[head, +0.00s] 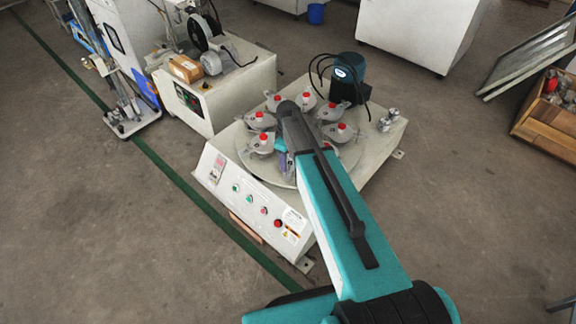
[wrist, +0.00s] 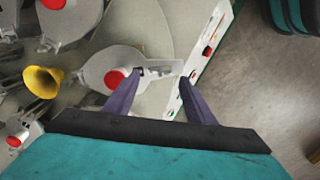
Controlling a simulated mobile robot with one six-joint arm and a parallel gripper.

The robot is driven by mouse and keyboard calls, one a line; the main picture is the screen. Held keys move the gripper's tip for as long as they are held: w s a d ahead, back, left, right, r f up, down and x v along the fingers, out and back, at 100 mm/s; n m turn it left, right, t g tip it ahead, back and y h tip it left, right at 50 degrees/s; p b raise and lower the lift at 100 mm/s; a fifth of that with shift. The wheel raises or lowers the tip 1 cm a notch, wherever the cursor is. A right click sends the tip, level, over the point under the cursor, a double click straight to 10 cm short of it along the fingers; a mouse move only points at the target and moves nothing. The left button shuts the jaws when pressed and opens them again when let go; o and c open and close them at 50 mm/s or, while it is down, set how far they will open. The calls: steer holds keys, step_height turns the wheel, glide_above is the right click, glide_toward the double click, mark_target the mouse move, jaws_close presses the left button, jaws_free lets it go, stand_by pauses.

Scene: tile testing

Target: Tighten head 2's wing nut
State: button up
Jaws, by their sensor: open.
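A testing machine with a round turntable (head: 250,158) carries several grey heads with red caps in the head view. My arm reaches over it and hides part of the ring. In the wrist view one grey head (wrist: 112,63) with a red cap (wrist: 114,79) lies just ahead of my gripper (wrist: 163,76). My two purple fingers are apart, on either side of that head's narrow outer end. A small grey metal piece (wrist: 160,72), perhaps the wing nut, shows between the fingertips. I cannot tell contact. No number is readable on the heads.
A yellow funnel (wrist: 43,80) stands at the turntable's middle, with other heads around it. The machine's front panel (head: 255,208) has several buttons. A dark teal motor (head: 347,75) stands behind the turntable. A second machine (head: 215,85) is at the back left.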

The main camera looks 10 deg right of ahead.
mark_target(288, 169)
steer(key=shift+f, duration=1.8)
steer(key=c, duration=1)
steer(key=shift+c, duration=0.2)
